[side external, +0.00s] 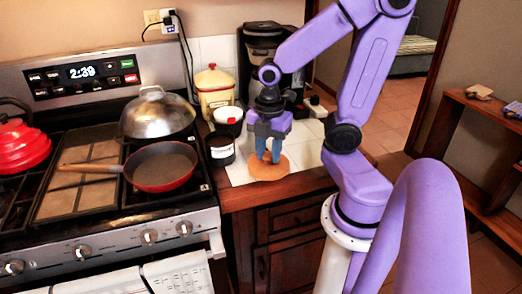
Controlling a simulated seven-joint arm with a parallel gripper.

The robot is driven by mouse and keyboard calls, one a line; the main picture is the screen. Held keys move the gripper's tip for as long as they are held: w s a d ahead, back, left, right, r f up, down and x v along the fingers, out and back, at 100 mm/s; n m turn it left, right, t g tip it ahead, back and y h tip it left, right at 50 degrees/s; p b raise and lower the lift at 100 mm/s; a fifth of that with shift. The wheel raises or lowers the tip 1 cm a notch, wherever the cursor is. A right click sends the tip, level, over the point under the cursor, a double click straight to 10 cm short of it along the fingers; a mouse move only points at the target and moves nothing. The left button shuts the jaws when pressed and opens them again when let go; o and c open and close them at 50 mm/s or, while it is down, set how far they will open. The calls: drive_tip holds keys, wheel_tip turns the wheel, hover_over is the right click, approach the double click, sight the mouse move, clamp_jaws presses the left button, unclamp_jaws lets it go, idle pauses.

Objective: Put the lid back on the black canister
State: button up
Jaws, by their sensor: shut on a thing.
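The black canister (220,153) has a pale label and stands upright on the white tiled counter, by the stove's right side. The round orange-brown wooden lid (283,170) is to the right of the canister, near the counter's front edge. My gripper (268,158) points down with its blue fingers shut on the lid. The fingers cover part of the lid's top, so the grip itself is hard to see. I cannot tell whether the lid touches the counter. The inside of the canister is too small to make out.
The stove holds a red pan (162,168) and a domed steel lid (157,114). White tiles between lid and canister are clear.

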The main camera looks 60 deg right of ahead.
drive_tip(key=shift+s+a+r, duration=0.1)
drive_tip(key=shift+s+r, duration=0.15)
drive_tip(key=shift+s, duration=0.2)
drive_tip(key=shift+w+r, duration=0.15)
drive_tip(key=shift+w, duration=0.15)
drive_tip(key=w+d+r, duration=0.1)
drive_tip(key=w+d, duration=0.5)
drive_tip(key=w, duration=0.6)
drive_tip(key=w+d, duration=0.6)
drive_tip(key=w, duration=0.5)
drive_tip(key=shift+a+f, duration=0.1)
drive_tip(key=shift+f, duration=2.6)
drive_tip(key=shift+f, duration=0.2)
drive_tip(key=o, duration=1.6)
